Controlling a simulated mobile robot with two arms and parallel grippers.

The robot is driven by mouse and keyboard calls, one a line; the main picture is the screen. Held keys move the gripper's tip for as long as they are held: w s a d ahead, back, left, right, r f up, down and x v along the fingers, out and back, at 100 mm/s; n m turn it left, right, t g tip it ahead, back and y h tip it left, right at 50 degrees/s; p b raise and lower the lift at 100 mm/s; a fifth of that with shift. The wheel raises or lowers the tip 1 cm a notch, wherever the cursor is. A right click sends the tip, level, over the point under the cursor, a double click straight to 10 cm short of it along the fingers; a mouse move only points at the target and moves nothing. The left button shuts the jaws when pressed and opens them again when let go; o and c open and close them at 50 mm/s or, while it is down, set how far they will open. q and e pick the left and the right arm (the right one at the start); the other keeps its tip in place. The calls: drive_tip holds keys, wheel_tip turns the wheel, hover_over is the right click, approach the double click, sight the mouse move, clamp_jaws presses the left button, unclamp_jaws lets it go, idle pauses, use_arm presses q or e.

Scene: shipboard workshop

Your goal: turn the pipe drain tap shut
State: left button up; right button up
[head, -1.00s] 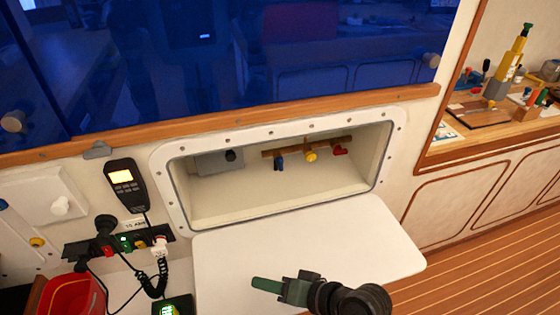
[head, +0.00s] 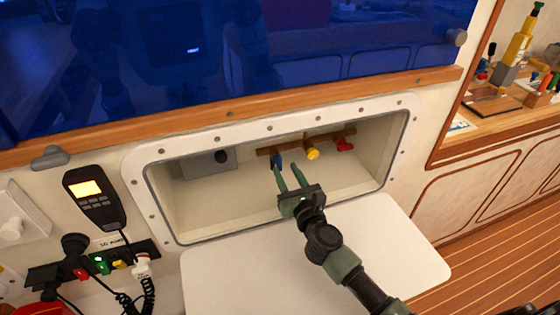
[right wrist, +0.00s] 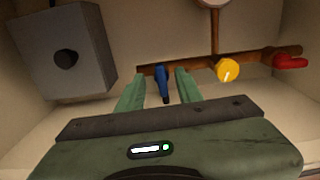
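Several small taps sit on a brown pipe (head: 265,152) at the back of an open wall recess. The blue tap (head: 277,161) is leftmost, its handle hanging down. The yellow tap (head: 313,154) has a round knob, and the red tap (head: 345,145) has a handle lying sideways. No readable label shows which is the drain. My right gripper (head: 286,171) is open at the recess, its green fingers pointing toward the blue tap. In the right wrist view the blue tap (right wrist: 161,84) appears between the spread fingertips; contact cannot be told. My left gripper is not in view.
A grey box with a black knob (head: 208,162) is left in the recess. The white recess frame (head: 270,128) surrounds the opening, with a lowered white flap (head: 225,280) below. A handset (head: 95,198) and a plug strip (head: 50,275) are at left.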

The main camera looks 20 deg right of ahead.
sight(280, 160)
drive_tip(key=w, duration=0.5)
drive_tip(key=shift+a, duration=0.1)
clamp_jaws()
